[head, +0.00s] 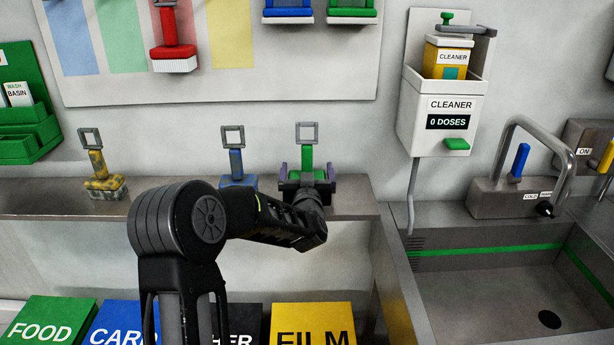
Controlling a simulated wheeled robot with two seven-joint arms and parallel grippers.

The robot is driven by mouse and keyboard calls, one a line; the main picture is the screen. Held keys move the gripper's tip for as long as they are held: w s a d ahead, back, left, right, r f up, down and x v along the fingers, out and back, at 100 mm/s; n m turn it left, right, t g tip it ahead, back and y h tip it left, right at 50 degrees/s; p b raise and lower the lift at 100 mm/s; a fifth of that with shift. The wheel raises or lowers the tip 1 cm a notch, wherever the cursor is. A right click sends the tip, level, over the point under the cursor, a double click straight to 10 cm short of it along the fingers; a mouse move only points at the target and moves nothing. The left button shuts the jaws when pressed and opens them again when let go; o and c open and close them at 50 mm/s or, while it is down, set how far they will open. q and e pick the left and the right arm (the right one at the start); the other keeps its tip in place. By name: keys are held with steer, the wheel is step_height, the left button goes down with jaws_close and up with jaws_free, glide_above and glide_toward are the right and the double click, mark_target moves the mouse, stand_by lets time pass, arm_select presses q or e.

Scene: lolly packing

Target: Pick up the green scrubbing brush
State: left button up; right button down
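The green scrubbing brush (307,160) stands upright on the back shelf, its square grey loop at the top. My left gripper (307,178) is at its base, with one purple-grey finger on each side of the green block. The fingers sit very close to the block's sides; I cannot tell whether they touch it. The brush's lower part is hidden behind the gripper and wrist. My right gripper is not in view.
A blue brush (237,165) and a worn yellow brush (98,172) stand left on the shelf (40,199). A cleaner dispenser (441,115) hangs on the wall. A sink (500,290) with a tap (530,125) is at right. Coloured bins, including FILM (312,310), stand below.

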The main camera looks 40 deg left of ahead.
mark_target(306, 146)
arm_select(q)
steer(key=c, duration=1.2)
step_height(306, 146, up, 10)
steer(key=shift+r, duration=0.1)
stand_by(0.5)
